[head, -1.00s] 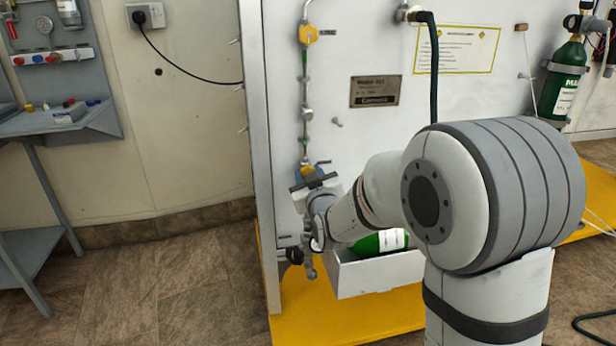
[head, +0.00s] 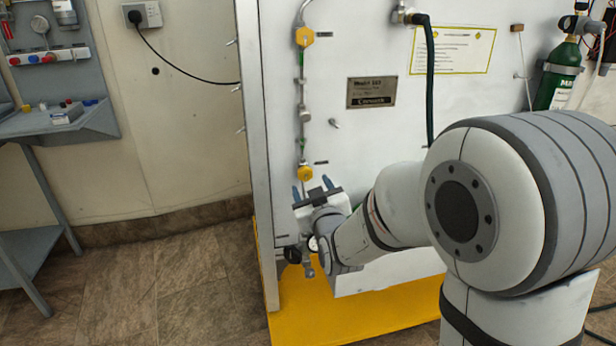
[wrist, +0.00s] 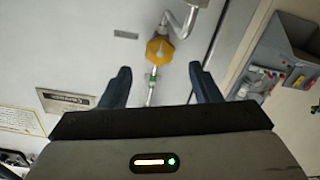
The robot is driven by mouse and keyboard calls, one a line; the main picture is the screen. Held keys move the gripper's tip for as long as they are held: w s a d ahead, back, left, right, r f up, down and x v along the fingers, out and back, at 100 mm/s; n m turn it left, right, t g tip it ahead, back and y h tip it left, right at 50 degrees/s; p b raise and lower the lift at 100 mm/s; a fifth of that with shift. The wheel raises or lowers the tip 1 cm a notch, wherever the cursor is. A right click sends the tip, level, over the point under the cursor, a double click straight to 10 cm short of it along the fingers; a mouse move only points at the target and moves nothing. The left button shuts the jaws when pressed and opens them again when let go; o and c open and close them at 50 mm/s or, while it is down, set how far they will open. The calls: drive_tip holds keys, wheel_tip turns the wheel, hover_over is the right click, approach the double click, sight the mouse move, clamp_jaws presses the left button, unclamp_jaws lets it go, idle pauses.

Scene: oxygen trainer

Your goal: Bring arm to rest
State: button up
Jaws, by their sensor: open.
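My gripper (head: 314,191) is at the lower left of the white panel (head: 375,140) in the head view, its fingers pointing up near the lower yellow valve (head: 305,173). In the wrist view my gripper (wrist: 163,90) has its two blue fingers apart with nothing between them. My forearm hides the lower part of the panel.
A yellow base (head: 330,318) runs along the floor under the panel. A green cylinder (head: 552,90) hangs at the upper right, near a dark hose (head: 430,90). A grey workbench (head: 60,122) stands at the left. The tiled floor (head: 170,280) between is open.

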drive_tip(key=shift+v, duration=1)
drive_tip(key=s+d+r+m+g+h+p, duration=0.1)
drive_tip(key=s+d+r+g+h+p, duration=0.2)
drive_tip(key=r+p, duration=0.5)
drive_tip(key=s+d+r+m+g+p, duration=0.25)
drive_tip(key=d+r+p, duration=0.3)
drive_tip(key=p, duration=0.45)
drive_tip(key=s+d+r+m+g+h+p, duration=0.1)
drive_tip(key=s+d+r+g+p, duration=0.3)
drive_tip(key=s+r+p, duration=0.5)
drive_tip(key=s+d+r+m+g+h+p, duration=0.1)
drive_tip(key=s+d+r+m+g+p, duration=0.1)
drive_tip(key=s+r+g+p, duration=0.3)
drive_tip(key=s+d+r+p, duration=0.1)
drive_tip(key=s+r+p, duration=0.3)
drive_tip(key=s, duration=0.3)
drive_tip(key=shift+d+p, duration=0.4)
drive_tip(key=shift+p, duration=0.45)
